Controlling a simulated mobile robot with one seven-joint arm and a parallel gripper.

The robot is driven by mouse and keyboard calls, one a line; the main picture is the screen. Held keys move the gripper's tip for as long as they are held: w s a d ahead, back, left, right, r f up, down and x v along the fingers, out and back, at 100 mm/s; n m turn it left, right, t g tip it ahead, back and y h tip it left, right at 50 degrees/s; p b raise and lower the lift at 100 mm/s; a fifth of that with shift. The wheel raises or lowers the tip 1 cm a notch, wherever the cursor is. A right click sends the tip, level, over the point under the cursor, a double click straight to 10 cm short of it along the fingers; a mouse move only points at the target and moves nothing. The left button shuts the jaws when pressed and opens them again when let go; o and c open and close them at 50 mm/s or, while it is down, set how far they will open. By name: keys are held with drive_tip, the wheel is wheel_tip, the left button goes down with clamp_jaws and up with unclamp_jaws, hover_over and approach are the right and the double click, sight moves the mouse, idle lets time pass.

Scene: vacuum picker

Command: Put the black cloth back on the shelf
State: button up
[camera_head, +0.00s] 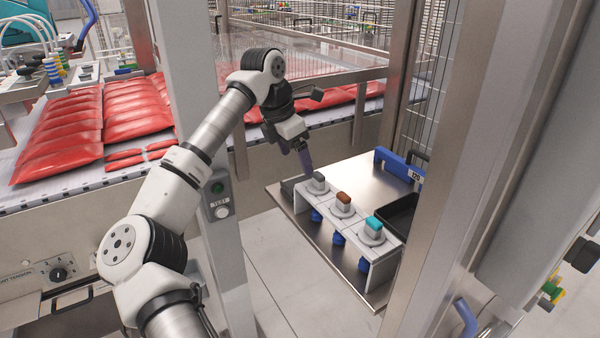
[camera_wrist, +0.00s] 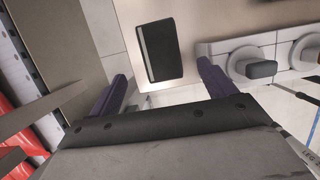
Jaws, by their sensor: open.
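The black cloth (camera_wrist: 162,50) is a dark, folded-looking rectangle with a pale edge, lying flat near the edge of the metal shelf (camera_wrist: 205,20) in the wrist view. In the head view a dark patch of it (camera_head: 290,189) shows at the left corner of the shelf (camera_head: 345,165), partly hidden by the holder.
A white holder (camera_head: 385,248) with grey, brown and teal-topped suction cups (camera_head: 374,225) stands beside the cloth. A black tray (camera_head: 400,217) and a blue handle (camera_head: 398,164) lie at the shelf's right. A steel post (camera_head: 200,120) and red pouches (camera_head: 70,135) on a conveyor are left.

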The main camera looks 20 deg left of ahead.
drive_tip(key=shift+v, duration=2.3)
